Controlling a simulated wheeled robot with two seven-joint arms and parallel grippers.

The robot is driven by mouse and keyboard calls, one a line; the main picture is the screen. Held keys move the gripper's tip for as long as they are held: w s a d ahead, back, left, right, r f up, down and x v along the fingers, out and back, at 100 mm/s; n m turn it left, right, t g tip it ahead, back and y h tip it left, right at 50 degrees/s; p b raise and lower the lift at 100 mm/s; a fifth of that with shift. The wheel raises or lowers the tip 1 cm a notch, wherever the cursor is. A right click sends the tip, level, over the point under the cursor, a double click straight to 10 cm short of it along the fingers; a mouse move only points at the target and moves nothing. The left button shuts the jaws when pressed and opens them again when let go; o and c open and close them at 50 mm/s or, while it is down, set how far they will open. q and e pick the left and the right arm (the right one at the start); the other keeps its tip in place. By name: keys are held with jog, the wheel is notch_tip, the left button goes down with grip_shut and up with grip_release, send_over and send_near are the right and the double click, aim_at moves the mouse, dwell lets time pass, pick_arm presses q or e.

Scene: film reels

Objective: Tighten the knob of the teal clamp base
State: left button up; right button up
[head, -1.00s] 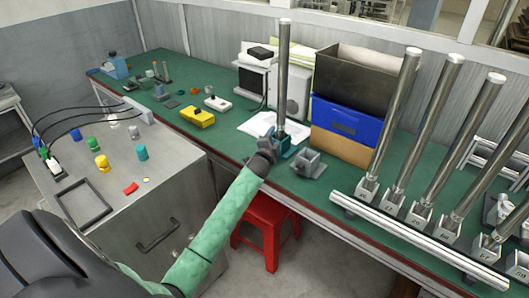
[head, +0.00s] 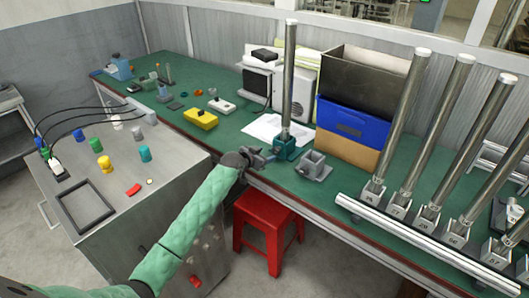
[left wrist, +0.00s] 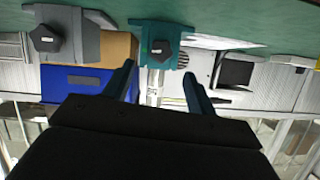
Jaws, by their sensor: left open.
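The teal clamp base (head: 286,149) stands on the green bench near its front edge and holds an upright metal post (head: 289,80). In the left wrist view, which is upside down, the teal clamp base (left wrist: 175,30) faces me with its dark knob (left wrist: 158,47). My left gripper (head: 264,158) is just in front and to the left of the base in the head view. In the left wrist view my left gripper (left wrist: 160,70) has its fingers spread and empty; the knob shows beyond the tips, roughly between them. The knob is not clear in the head view. My right gripper is not in view.
A grey clamp base (head: 314,165) without a post stands just right of the teal one. A blue bin (head: 350,122) is behind it. Several posts in grey bases stand behind a long metal rail (head: 420,240) at the right. A red stool (head: 266,220) is below the bench edge.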

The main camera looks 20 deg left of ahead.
aim_at(275, 151)
pick_arm(q)
jog(key=shift+w+f, duration=0.1)
jog(key=shift+w, duration=0.15)
jog(key=p+x, duration=0.1)
jog(key=x, duration=0.6)
jog(key=shift+f+p, duration=0.15)
jog(key=shift+p, duration=0.25)
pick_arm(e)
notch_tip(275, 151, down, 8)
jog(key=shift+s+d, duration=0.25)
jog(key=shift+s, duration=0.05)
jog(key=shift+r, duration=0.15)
pick_arm(q)
jog(key=c, duration=1)
jog(key=shift+d, duration=0.1)
